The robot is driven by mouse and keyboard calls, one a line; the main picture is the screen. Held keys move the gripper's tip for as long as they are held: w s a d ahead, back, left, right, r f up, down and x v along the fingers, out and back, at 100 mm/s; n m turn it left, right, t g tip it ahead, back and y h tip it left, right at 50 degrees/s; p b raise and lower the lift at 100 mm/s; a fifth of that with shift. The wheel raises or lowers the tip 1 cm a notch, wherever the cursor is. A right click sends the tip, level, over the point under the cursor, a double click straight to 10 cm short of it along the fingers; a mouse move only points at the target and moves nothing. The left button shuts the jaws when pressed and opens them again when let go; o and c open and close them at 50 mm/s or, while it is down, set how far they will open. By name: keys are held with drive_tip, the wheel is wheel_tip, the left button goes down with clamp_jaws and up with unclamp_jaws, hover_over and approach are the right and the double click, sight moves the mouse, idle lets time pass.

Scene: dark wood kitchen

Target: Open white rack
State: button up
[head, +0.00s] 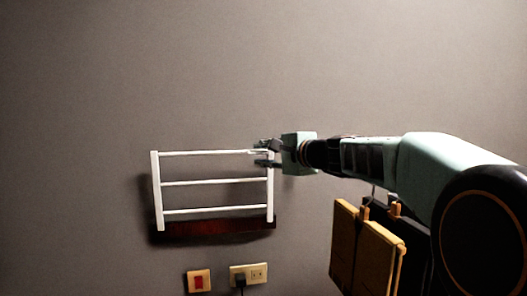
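The white rack (212,183) is on the grey wall, left of centre in the head view. It has two upright side posts and three horizontal bars, with a dark red-brown wooden strip (215,228) along its bottom. My gripper (260,153) is at the rack's upper right corner, with its fingers pointing left. One finger is above the other, with a gap between them near the top of the right post. I cannot tell whether the fingers touch the post or the top bar.
Cutting boards (365,250) hang on the wall below my arm at right. A red switch (199,281) and a socket plate (248,274) with a black plug sit below the rack. The wall above and left of the rack is bare.

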drive_tip(key=shift+w+a, duration=0.15)
drive_tip(key=shift+w, duration=0.05)
clamp_jaws()
idle(0.4)
